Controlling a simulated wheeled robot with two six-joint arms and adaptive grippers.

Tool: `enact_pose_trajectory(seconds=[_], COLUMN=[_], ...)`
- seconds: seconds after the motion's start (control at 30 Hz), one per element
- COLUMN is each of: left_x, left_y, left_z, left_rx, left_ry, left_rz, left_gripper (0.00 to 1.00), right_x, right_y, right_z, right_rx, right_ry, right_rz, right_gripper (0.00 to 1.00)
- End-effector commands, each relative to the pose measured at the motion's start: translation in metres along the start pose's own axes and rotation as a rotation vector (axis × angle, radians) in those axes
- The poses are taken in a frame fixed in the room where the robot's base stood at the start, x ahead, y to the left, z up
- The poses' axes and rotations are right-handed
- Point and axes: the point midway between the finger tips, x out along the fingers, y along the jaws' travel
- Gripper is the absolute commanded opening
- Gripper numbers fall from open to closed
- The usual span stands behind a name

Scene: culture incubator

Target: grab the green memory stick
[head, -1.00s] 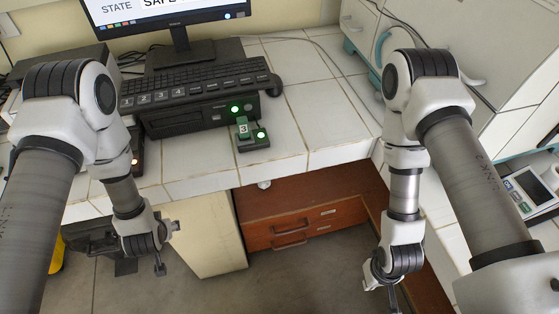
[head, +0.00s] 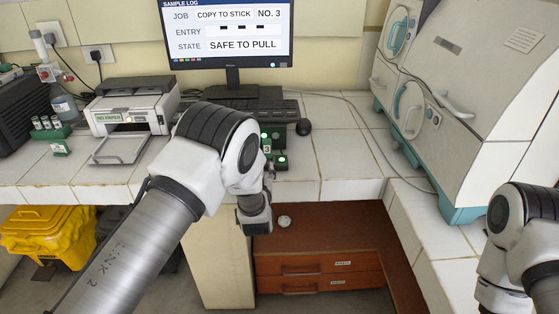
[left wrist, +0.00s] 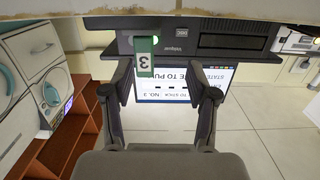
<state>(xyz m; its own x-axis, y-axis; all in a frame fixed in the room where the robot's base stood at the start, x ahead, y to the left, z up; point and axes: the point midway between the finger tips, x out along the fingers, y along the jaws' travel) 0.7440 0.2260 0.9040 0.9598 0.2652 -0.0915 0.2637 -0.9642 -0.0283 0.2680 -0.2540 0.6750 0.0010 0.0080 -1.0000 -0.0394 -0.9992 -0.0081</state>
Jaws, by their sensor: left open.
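In the left wrist view the green stick (left wrist: 144,58) shows upside down, between the finger lines and nearer the finger on the picture's left. My left gripper (left wrist: 159,72) is open and empty, facing the stick; I cannot tell the exact gap. In the head view my left gripper is mostly hidden behind its wrist at the bench's front edge. My right arm shows at the right edge, its gripper out of frame.
The monitor (head: 228,30) reads SAFE TO PULL, job copy to stick no. 3. A printer (head: 131,112) stands left, an incubator (head: 462,95) right. Bare tiles lie right of the dock.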

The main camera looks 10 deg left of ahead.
Motion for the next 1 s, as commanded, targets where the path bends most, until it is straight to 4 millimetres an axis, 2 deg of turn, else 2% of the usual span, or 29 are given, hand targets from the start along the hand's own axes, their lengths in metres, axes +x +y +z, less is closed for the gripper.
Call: enact_pose_trajectory(seconds=[0.1,0.2,0.47,0.67,0.9,0.93,1.0], left_x=[0.010,0.019,0.052,0.084,0.089,0.089,0.089], left_y=[0.010,0.011,0.010,0.010,0.010,0.010,0.010], left_z=[-0.019,-0.029,-0.036,-0.040,-0.039,-0.039,-0.039], left_rx=[-0.022,-0.032,-0.030,-0.030,-0.028,-0.028,-0.028], left_ry=[0.073,0.096,0.094,0.094,0.093,0.093,0.093], left_rz=[-0.008,-0.013,-0.014,-0.012,-0.012,-0.012,-0.012], left_gripper=[0.58,0.58,0.58,0.58,0.58,0.55,0.30], right_x=[0.009,0.007,-0.003,-0.009,-0.009,-0.009,-0.009], right_y=[0.000,0.000,0.000,0.000,0.000,0.000,0.000], right_z=[0.000,0.000,0.000,0.000,0.000,0.000,0.000], right_rx=[0.000,0.000,0.000,0.000,0.000,0.000,0.000], right_ry=[0.000,0.000,0.000,0.000,0.000,0.000,0.000], right_rz=[0.000,0.000,0.000,0.000,0.000,0.000,0.000], right_gripper=[0.00,0.00,0.00,0.00,0.00,0.00,0.00])
